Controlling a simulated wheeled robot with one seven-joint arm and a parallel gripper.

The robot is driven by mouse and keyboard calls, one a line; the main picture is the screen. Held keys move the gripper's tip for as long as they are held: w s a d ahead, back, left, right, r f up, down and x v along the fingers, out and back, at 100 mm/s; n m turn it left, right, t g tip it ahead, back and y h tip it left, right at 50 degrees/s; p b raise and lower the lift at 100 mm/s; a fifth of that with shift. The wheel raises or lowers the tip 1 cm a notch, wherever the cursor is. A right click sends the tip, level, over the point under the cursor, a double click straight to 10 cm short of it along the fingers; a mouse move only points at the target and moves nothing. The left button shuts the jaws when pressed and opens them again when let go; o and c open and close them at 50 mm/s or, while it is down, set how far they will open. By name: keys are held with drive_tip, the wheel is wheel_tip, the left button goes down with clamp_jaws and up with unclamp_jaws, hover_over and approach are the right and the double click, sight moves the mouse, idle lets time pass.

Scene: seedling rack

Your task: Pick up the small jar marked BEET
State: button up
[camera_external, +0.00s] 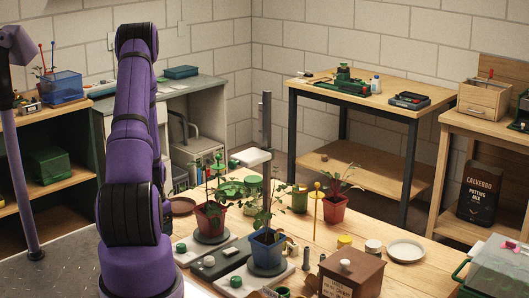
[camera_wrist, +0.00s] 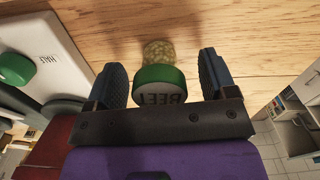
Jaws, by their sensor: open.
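The small jar (camera_wrist: 159,51) shows in the wrist view, with a green cap, pale seeds inside and the letters BEET on its white end face. It is on or close to the wooden table top (camera_wrist: 215,20). My gripper (camera_wrist: 161,66) is open, with one dark finger on each side of the jar. The jar is between the fingers, and a gap shows on both sides, narrower at the left. In the external view I cannot make out my gripper or this jar; my arm blocks part of the table.
In the external view, potted seedlings in a red pot (camera_external: 210,219) and a blue pot (camera_external: 267,247) crowd the table. A brown box (camera_external: 350,275) and a pale saucer (camera_external: 406,250) stand right.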

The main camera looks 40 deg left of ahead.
drive_tip(key=shift+f, duration=0.45)
drive_tip(key=c, duration=1)
drive_tip(key=shift+r, duration=0.1)
drive_tip(key=shift+c, duration=0.2)
